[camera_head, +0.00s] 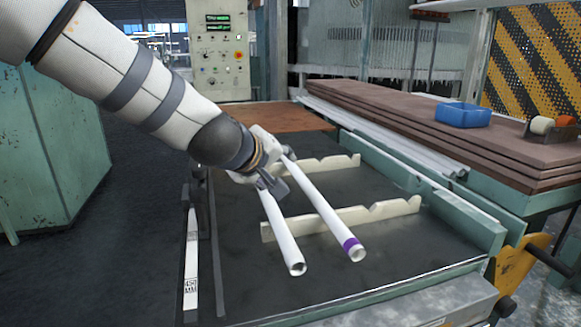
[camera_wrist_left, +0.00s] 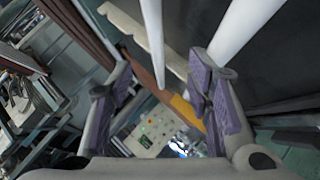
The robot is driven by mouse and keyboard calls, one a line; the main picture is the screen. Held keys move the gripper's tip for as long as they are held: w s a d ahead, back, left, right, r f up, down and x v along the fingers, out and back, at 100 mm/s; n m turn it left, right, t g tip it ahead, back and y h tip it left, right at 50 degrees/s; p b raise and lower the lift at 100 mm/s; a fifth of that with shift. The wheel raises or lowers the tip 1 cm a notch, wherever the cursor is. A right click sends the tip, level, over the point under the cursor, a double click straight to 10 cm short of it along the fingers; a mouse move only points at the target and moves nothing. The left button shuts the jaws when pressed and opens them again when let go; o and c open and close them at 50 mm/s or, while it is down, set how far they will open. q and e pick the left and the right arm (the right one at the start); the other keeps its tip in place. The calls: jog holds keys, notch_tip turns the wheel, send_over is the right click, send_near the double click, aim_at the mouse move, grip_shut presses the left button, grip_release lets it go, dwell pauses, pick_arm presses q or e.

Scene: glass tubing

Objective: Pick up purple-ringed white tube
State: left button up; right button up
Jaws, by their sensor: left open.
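The white tube with a purple ring (camera_head: 325,218) lies across two notched cream rails, its ringed end toward the front. A plain white tube (camera_head: 281,236) lies to its left, open end toward the front. My left gripper (camera_head: 275,168) is over the far ends of both tubes and hides part of them. In the left wrist view my left gripper (camera_wrist_left: 160,82) is open, with purple pads apart. One white tube (camera_wrist_left: 153,35) shows beyond the gap and another (camera_wrist_left: 245,25) beside the right finger. The ring is hidden there, so I cannot tell which is which. My right gripper is out of view.
The notched rails (camera_head: 345,218) stand on a dark bench top (camera_head: 400,255) with a raised green side rail on the right. Brown boards (camera_head: 430,140) hold a blue bin (camera_head: 463,115) and tape rolls. A control panel (camera_head: 218,60) stands behind. The bench front is clear.

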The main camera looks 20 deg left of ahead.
aim_at(296, 173)
pick_arm(q)
jog(key=b+x, duration=0.2)
jog(key=x, duration=0.9)
jog(key=shift+w+d, duration=0.2)
jog(key=shift+w, duration=0.3)
jog(key=shift+s+r, duration=0.1)
jog(key=shift+r, duration=0.05)
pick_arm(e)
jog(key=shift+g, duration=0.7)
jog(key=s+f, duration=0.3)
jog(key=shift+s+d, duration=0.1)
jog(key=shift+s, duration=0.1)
pick_arm(q)
grip_shut()
